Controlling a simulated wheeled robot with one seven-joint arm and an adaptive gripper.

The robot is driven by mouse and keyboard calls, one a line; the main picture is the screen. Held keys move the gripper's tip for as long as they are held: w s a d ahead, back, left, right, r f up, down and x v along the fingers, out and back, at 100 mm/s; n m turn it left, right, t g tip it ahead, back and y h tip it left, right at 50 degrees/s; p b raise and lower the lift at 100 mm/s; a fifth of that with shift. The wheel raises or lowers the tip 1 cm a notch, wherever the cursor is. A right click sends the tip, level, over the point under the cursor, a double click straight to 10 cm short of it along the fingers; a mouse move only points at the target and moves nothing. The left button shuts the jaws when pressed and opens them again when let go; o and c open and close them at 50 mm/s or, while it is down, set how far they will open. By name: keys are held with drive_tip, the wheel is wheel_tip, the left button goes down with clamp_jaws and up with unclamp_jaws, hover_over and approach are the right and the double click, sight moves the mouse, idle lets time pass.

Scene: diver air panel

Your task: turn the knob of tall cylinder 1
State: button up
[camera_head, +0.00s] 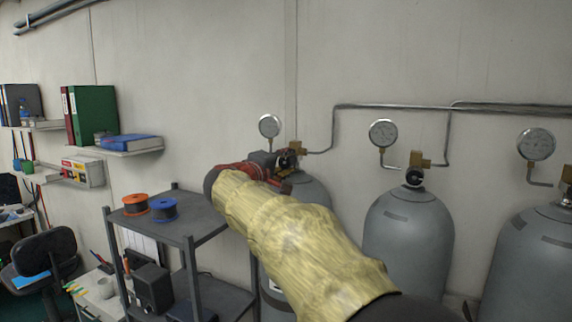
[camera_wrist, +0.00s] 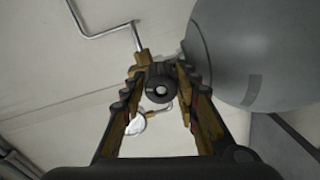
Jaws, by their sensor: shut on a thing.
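The leftmost tall grey cylinder (camera_head: 305,188) stands against the wall, largely hidden behind my arm. A brass valve with a dark round knob (camera_wrist: 160,87) sits at its top. My gripper (camera_head: 287,160) is at this valve in the head view. In the wrist view my gripper (camera_wrist: 160,75) has one finger on each side of the knob and is shut on it. The knob's face points toward the wrist camera. A round gauge (camera_head: 269,126) stands beside the valve; it also shows below the knob in the wrist view (camera_wrist: 136,125).
Two more grey cylinders, in the middle (camera_head: 408,235) and at the right (camera_head: 530,262), have their own gauges. Metal pipes (camera_head: 400,107) run along the wall. A dark shelf rack (camera_head: 185,230) with two spools stands left of my arm.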

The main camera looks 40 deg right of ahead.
drive_tip(key=n+p, duration=0.1)
drive_tip(key=n, duration=0.3)
drive_tip(key=shift+n, duration=0.3)
drive_tip(key=n+p, duration=0.2)
drive_tip(key=n, duration=0.3)
drive_tip(key=shift+w+p, duration=0.1)
drive_tip(key=shift+p, duration=0.3)
drive_tip(key=n+p, duration=0.3)
drive_tip(key=n, duration=0.2)
drive_tip(key=shift+p, duration=0.4)
drive_tip(key=shift+f+n+g+h+p, duration=0.1)
drive_tip(key=shift+n+g+h+p, duration=0.25)
drive_tip(key=shift+n+p, duration=1.1)
drive_tip(key=shift+f+n, duration=0.1)
drive_tip(key=shift+n, duration=0.45)
drive_tip(key=o, duration=1.2)
drive_tip(key=shift+c, duration=0.2)
drive_tip(key=shift+a, duration=0.1)
